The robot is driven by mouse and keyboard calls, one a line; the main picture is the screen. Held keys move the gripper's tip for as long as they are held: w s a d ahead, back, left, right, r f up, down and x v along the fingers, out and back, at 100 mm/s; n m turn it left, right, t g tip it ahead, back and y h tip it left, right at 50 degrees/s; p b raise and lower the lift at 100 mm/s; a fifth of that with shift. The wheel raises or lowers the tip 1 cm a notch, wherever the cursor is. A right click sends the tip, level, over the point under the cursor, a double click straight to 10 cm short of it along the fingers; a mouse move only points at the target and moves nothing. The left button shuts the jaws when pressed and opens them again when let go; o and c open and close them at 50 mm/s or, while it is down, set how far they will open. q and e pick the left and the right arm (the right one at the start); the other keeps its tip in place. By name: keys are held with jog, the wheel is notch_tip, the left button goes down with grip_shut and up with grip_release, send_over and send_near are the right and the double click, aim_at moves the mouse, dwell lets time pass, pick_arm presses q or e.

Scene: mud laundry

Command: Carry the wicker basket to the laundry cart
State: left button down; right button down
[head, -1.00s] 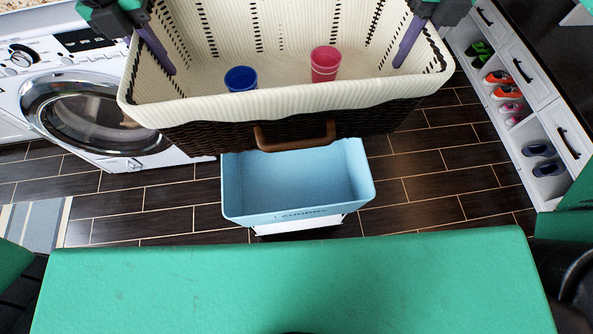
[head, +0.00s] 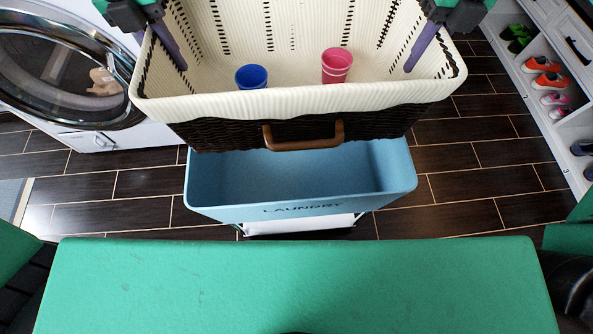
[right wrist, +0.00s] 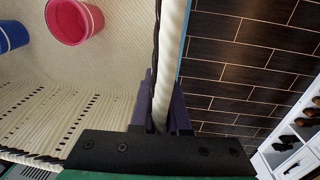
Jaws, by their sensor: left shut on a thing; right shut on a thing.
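The wicker basket (head: 300,105) is dark woven with a cream liner and a brown handle, held up in the air in the head view. A blue cup (head: 251,77) and a pink cup (head: 337,66) stand inside it. My left gripper (head: 176,50) is shut on the basket's left wall. My right gripper (head: 420,48) is shut on its right wall; the right wrist view shows its fingers (right wrist: 162,105) on both sides of the rim. The light blue laundry cart (head: 300,190), marked LAUNDRY, stands below, its far part hidden by the basket.
A white washing machine (head: 110,135) with a round door stands at the left. A white shoe rack (head: 545,100) with several shoes is at the right. Dark tiled floor (head: 470,190) is clear on both sides of the cart.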

pick_arm(q)
jog(key=shift+f, duration=0.6)
pick_arm(e)
jog(key=shift+d+f, duration=0.1)
jog(key=shift+f, duration=0.45)
pick_arm(q)
jog(key=shift+r, duration=0.2)
pick_arm(e)
jog(key=shift+r, duration=0.2)
